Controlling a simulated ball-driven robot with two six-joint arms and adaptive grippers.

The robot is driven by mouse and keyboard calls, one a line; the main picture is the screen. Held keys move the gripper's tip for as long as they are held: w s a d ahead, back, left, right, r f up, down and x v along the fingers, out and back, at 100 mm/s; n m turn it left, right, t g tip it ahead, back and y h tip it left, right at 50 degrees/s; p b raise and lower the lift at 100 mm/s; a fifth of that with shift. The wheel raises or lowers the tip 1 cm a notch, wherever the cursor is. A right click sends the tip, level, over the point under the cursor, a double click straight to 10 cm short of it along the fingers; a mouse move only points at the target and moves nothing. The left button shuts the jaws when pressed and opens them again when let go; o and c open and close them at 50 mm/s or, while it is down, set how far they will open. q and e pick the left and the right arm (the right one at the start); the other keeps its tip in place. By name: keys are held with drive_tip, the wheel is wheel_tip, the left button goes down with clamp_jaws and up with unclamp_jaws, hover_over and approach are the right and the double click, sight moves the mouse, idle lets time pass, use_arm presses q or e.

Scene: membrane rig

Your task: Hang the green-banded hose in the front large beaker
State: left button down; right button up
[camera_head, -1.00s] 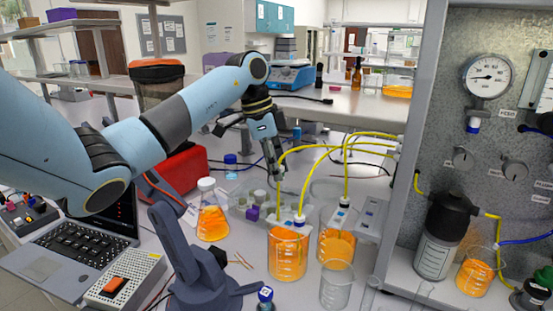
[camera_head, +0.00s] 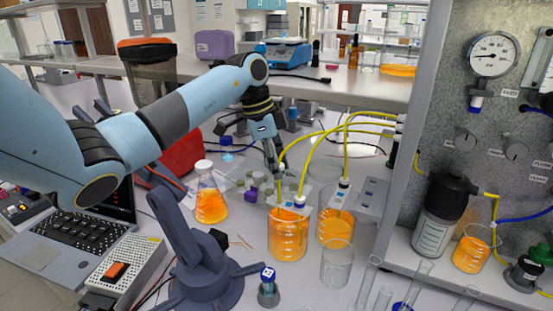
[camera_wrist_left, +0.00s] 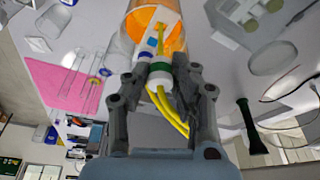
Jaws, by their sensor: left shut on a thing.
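My left gripper (camera_head: 275,172) is above and just behind the front large beaker (camera_head: 288,240), which holds orange liquid. In the left wrist view its fingers (camera_wrist_left: 159,78) are shut on the green-banded hose (camera_wrist_left: 159,67), a white end piece with a green band and yellow tubing. The hose end shows over or beside a beaker of orange liquid (camera_wrist_left: 165,32); I cannot tell whether it is inside the rim. A blue-banded hose end (camera_head: 299,201) is at the front beaker's rim. My right gripper is not in view.
A second orange-filled beaker (camera_head: 336,226) stands behind right, with another hose end (camera_head: 344,184). An empty beaker (camera_head: 337,264) stands in front. A flask (camera_head: 210,204) is at left. Yellow tubing runs to the metal panel (camera_head: 480,130) at right.

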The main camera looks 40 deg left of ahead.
use_arm(q)
drive_tip(key=shift+f, duration=1.25)
drive_tip(key=shift+f+b, duration=1.75)
drive_tip(key=shift+f, duration=0.6)
drive_tip(key=c, duration=1)
unclamp_jaws()
drive_tip(key=v, duration=1.2)
